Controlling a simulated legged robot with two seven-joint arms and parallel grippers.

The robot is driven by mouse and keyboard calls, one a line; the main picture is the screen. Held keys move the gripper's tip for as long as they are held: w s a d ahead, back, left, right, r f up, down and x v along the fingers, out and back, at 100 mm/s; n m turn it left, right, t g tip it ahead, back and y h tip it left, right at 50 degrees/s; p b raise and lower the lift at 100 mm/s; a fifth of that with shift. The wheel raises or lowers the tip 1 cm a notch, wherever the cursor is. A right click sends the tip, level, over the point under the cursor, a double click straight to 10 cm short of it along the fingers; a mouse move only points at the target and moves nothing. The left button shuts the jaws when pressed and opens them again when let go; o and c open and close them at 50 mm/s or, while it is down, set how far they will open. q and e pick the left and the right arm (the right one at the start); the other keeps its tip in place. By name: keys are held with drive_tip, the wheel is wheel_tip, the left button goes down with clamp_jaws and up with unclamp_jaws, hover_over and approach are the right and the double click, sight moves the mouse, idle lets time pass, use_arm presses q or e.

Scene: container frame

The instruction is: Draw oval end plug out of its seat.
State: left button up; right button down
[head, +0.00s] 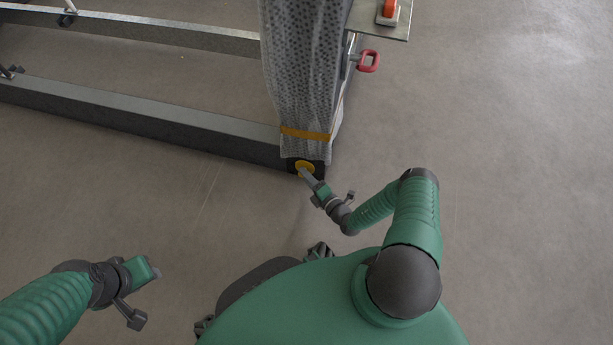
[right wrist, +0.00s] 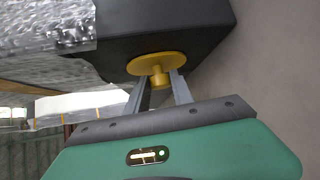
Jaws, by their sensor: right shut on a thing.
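The oval end plug (head: 304,167) is yellow, with an oval flange and a short central knob. It sits at the end of the dark frame beam, below the wrapped post. In the right wrist view the plug (right wrist: 157,63) lies against the dark end face (right wrist: 165,30); I cannot tell whether there is a gap behind the flange. My right gripper (head: 306,174) is at the plug, with its two grey fingers (right wrist: 159,80) shut on either side of the knob. My left gripper (head: 155,271) is at the lower left, away from the frame; its jaws are unclear.
A post in grey bubbled wrap (head: 300,70) with an orange strap (head: 305,133) rises above the plug. A red-handled part (head: 368,61) and a plate with an orange piece (head: 380,30) stick out right of it. Dark beams (head: 150,119) run left. The concrete floor right is clear.

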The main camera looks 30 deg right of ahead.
drive_tip(key=shift+s, duration=0.1)
drive_tip(key=shift+s+a+p, duration=0.55)
drive_tip(key=shift+s+a, duration=0.4)
drive_tip(key=shift+a, duration=0.2)
drive_tip(key=shift+s+a+p, duration=0.5)
drive_tip(key=shift+s+a, duration=0.45)
drive_tip(key=shift+a, duration=0.2)
